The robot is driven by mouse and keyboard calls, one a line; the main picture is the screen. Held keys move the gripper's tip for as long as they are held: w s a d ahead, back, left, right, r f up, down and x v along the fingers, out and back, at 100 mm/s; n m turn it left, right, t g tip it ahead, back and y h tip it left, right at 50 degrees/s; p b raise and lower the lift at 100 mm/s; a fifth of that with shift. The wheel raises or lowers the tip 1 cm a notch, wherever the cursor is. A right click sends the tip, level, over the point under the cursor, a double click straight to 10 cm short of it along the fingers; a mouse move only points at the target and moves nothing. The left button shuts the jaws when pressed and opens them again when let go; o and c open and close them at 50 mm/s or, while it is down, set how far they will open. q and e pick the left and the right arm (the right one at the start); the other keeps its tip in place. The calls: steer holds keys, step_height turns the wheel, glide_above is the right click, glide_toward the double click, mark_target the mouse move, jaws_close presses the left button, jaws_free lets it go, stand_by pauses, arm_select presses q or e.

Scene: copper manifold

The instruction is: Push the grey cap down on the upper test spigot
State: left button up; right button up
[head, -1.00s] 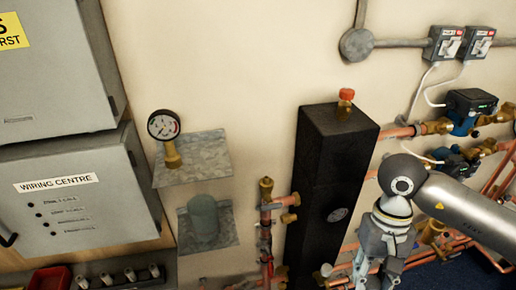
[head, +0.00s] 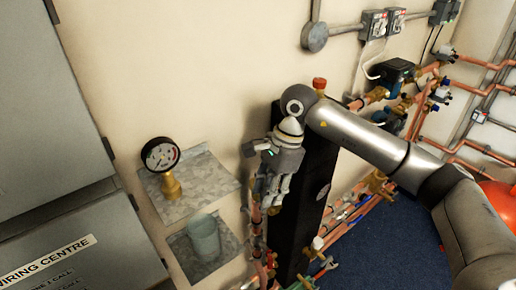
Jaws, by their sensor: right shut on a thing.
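My right gripper (head: 272,195) points down in front of the left side of the tall black box (head: 317,190). Its fingers are together on a small thing, which I take to be the grey cap; the fingers mostly hide it. The copper pipework (head: 257,222) with brass fittings runs just below and behind the fingertips. The upper test spigot is hidden behind the gripper or too small to make out, so I cannot tell whether the cap touches it. My left gripper is not in view.
A pressure gauge (head: 160,155) stands on a metal wall shelf (head: 205,180). A grey cup (head: 204,237) stands on a lower shelf (head: 183,250). A grey cabinet (head: 60,120) fills the left. Copper pipes and blue pumps (head: 392,72) lie to the right.

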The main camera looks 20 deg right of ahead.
steer(key=w+r+m+t, duration=0.1)
steer(key=w+m, duration=0.1)
steer(key=m, duration=0.1)
steer(key=w+r+m+t+p, duration=0.1)
steer(key=w+r+m, duration=0.1)
steer(key=w+m, duration=0.1)
steer(key=w+r+m, duration=0.1)
steer(key=w+m, duration=0.1)
steer(key=m, duration=0.2)
steer(key=shift+w+a+r+t+h+p, duration=0.2)
steer(key=shift+w+t+h+p, duration=0.1)
steer(key=shift+t+h, duration=0.1)
steer(key=shift+w+d+r+m, duration=0.15)
steer(key=shift+w+m, duration=0.15)
steer(key=shift+m, duration=0.3)
steer(key=shift+w+f, duration=0.1)
steer(key=shift+f, duration=0.2)
steer(key=shift+f+b, duration=0.4)
steer(key=shift+f, duration=0.05)
steer(key=shift+f+b, duration=0.6)
steer(key=shift+f, duration=0.7)
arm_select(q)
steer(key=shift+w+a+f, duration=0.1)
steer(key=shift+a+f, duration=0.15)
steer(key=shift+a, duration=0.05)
arm_select(e)
steer(key=shift+f, duration=0.35)
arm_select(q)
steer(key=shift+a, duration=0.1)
